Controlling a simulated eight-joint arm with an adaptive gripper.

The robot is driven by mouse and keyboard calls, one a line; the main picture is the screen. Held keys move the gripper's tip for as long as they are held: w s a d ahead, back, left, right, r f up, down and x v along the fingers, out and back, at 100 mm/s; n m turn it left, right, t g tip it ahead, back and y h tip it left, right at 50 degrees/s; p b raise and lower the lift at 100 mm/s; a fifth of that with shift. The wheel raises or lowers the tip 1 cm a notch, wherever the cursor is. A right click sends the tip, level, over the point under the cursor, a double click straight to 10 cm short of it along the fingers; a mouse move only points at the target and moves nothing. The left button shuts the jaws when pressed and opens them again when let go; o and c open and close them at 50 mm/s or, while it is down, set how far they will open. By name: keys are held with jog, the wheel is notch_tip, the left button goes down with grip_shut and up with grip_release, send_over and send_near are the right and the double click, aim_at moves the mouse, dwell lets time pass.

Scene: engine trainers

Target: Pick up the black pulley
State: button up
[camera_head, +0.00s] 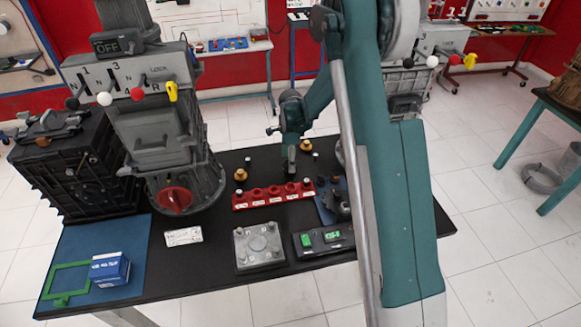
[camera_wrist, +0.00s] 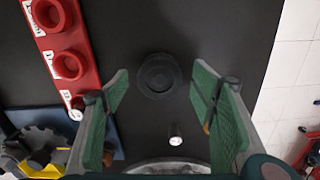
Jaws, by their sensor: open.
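The black pulley (camera_wrist: 159,75) is a round dark disc with a stepped hub, lying on the black table top in the wrist view. My gripper (camera_wrist: 161,84) has its green finger pads spread wide, one to the left and one to the right of the pulley. The pads look apart from it, with nothing held. In the head view my gripper (camera_head: 291,160) points down over the far part of the table, behind the red holder. I cannot make out the pulley in the head view; its dark colour blends with the table and gripper.
A red holder (camera_head: 273,195) with round sockets lies close by, left of the pulley in the wrist view. A small silver-topped piece (camera_wrist: 175,140) stands between the fingers, nearer the palm. A gear (camera_wrist: 38,147) lies at lower left. The table edge is to the right.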

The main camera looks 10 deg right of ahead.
jog(key=shift+f, duration=0.4)
jog(key=c, duration=1.2)
jog(key=shift+r, duration=0.1)
notch_tip(320, 180, up, 10)
jog(key=p, duration=0.1)
dwell(0.6)
